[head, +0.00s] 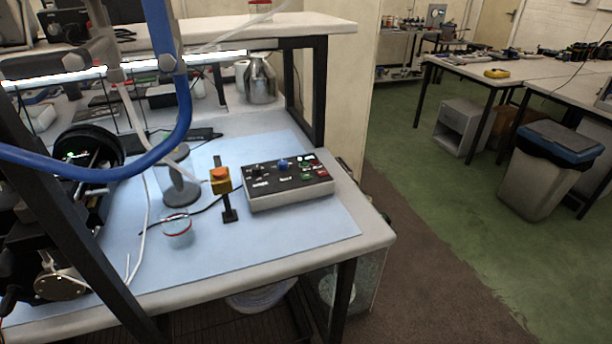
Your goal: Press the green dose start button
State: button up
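A grey control box (288,183) with a black sloped top panel sits on the blue mat (290,235) on the bench. Its panel carries a blue knob (283,163), a black knob at the left, and small red and white parts at the right. A small green button (306,177) shows on the right half of the panel, near the front edge. Its label is too small to read. Another small greenish mark lies behind it, too small to make out. Nothing touches the panel. My gripper is not in view.
A yellow box with an orange-red button (220,180) stands on a black post left of the control box. A clear red-rimmed cup (177,229) and a grey-lidded jar stand further left. A blue hose (184,100) crosses the upper left. The mat in front of the box is clear.

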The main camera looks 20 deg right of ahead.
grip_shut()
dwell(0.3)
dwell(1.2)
